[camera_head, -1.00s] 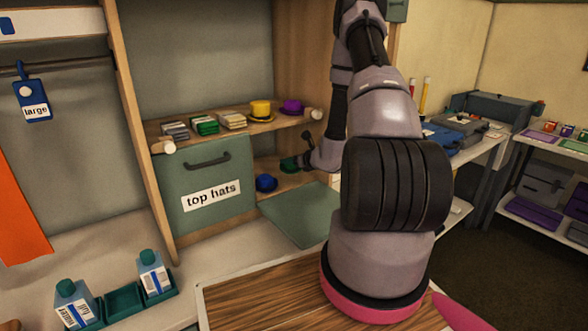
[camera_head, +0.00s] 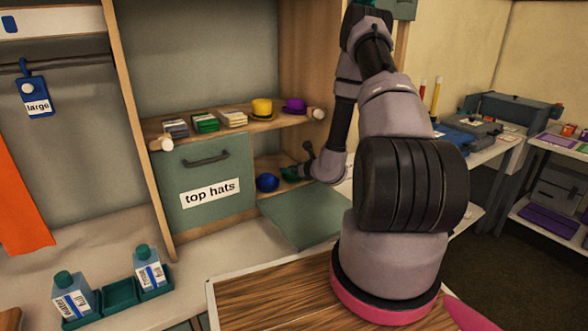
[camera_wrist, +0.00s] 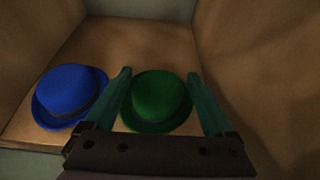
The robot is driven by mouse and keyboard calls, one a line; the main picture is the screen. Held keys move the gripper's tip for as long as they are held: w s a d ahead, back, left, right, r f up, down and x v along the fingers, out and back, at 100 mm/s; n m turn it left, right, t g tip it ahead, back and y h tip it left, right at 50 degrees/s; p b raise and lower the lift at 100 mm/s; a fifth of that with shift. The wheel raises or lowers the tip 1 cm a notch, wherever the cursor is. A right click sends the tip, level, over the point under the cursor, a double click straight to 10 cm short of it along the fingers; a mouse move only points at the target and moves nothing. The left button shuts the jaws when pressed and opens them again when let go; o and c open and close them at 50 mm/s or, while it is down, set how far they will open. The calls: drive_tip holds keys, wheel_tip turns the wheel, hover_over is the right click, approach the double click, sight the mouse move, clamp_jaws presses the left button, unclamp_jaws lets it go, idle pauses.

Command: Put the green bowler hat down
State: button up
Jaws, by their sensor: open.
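The green bowler hat (camera_wrist: 158,99) sits upright, brim down, on the wooden floor of a cupboard compartment in the wrist view. My gripper (camera_wrist: 162,82) is open, with one teal finger on each side of the hat. I cannot tell whether the fingers touch its brim. In the head view my gripper (camera_head: 293,172) reaches into the lower right compartment. There the green hat is small and mostly hidden by the gripper.
A blue bowler hat (camera_wrist: 70,95) stands close to the left finger; it also shows in the head view (camera_head: 267,182). Compartment walls rise on both sides. A green door panel (camera_head: 305,215) lies open in front. A yellow hat (camera_head: 262,108) and purple hat (camera_head: 294,105) stand on the shelf above.

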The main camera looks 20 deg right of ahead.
drive_tip(key=v, duration=1.2)
